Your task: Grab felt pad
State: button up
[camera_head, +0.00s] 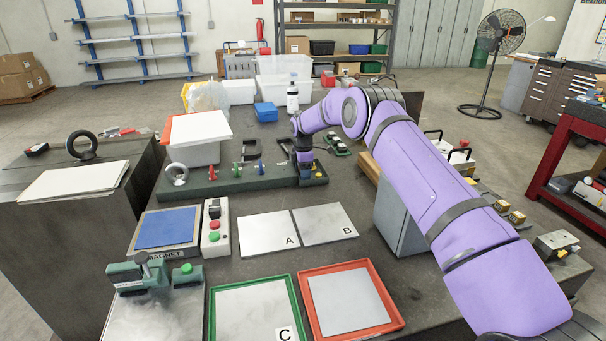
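No item is clearly recognisable as the felt pad. A flat blue square (167,227) lies on a plate labelled MAGNET at the left of the bench; its material cannot be told. A pale grey sheet (347,299) lies in the red-rimmed tray (393,305) at the front. My gripper (306,174) points down at the right end of a long dark green rack (235,184), toward the back of the bench and well away from the blue square. Its fingers are too small and hidden among the rack's parts to show whether they are open or hold anything.
Plates A (268,233) and B (324,224) lie flat mid-bench. A green-rimmed tray (210,316) stands at front, a button box (215,228) beside the MAGNET plate, and a green clamp device (153,275) at front left. White bins (194,154) and a bottle (292,97) stand behind.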

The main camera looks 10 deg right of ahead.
jog(key=c, duration=0.6)
jog(key=shift+r, duration=0.1)
